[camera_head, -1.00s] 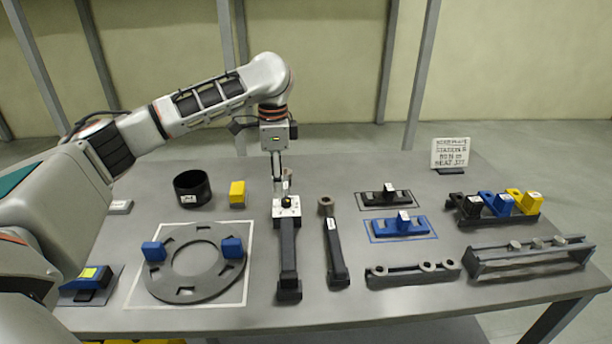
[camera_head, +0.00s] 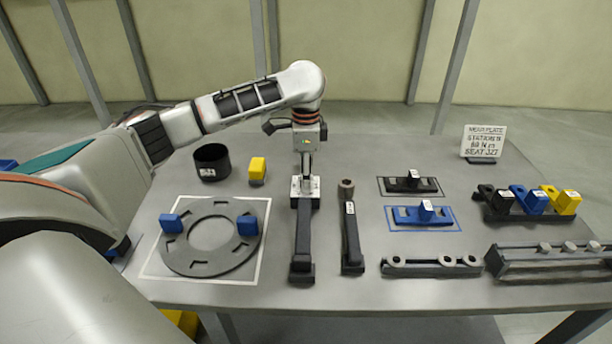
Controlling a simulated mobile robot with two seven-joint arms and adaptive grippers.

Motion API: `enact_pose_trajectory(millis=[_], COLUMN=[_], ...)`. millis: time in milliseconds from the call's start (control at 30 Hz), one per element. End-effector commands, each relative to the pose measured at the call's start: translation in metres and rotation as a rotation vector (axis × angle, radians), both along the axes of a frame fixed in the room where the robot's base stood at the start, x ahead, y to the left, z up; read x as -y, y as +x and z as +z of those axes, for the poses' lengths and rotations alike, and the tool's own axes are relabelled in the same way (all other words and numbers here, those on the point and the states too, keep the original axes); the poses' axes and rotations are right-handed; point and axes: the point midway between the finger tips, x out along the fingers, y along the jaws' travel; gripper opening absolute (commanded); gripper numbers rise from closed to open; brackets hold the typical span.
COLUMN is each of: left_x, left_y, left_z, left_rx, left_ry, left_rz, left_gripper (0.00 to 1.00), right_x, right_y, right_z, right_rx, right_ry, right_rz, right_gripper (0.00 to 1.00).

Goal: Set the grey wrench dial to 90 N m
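A dark grey wrench (camera_head: 303,239) lies lengthwise on the table, handle toward the near edge. At its far end is a light block with the dial (camera_head: 304,187). My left gripper (camera_head: 306,175) points straight down over this block, its fingertips at or just above the dial. The fingers are small and overlap the dial, so I cannot tell whether they touch or grip it. The dial's setting is too small to read. A second dark wrench (camera_head: 351,236) with a round head and a white label lies just to the right. My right gripper is not in view.
A ring plate (camera_head: 183,252) with blue blocks lies left; a black cup (camera_head: 211,161) and yellow block (camera_head: 257,169) stand behind it. Right are black and blue trays (camera_head: 455,221), racks (camera_head: 420,269) and a sign (camera_head: 484,142).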

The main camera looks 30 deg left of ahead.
Motion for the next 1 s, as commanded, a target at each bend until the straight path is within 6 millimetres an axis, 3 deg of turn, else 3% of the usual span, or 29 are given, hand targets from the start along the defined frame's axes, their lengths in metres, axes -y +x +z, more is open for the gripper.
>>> enact_pose_trajectory(millis=[200,333,367,733,1000], left_x=[0.0001,0.0002,0.0002,0.0002,0.0004], left_y=[0.0002,0.0001,0.0001,0.0001,-0.0002], left_z=[-0.0001,0.0,0.0,0.0003,0.0005], left_rx=[0.0,0.0,0.0,0.0,0.0], left_ry=[0.0,0.0,0.0,0.0,0.001], left_rz=[0.0,0.0,0.0,-0.036,-0.193], left_gripper=[0.37,0.03,0.0,0.0,0.0], right_x=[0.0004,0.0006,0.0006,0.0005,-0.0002], right_y=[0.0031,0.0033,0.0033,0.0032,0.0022], right_z=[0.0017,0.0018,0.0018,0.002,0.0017], right_rx=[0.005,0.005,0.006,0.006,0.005], right_ry=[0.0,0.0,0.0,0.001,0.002], right_rz=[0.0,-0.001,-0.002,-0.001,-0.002], right_gripper=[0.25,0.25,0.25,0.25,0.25])
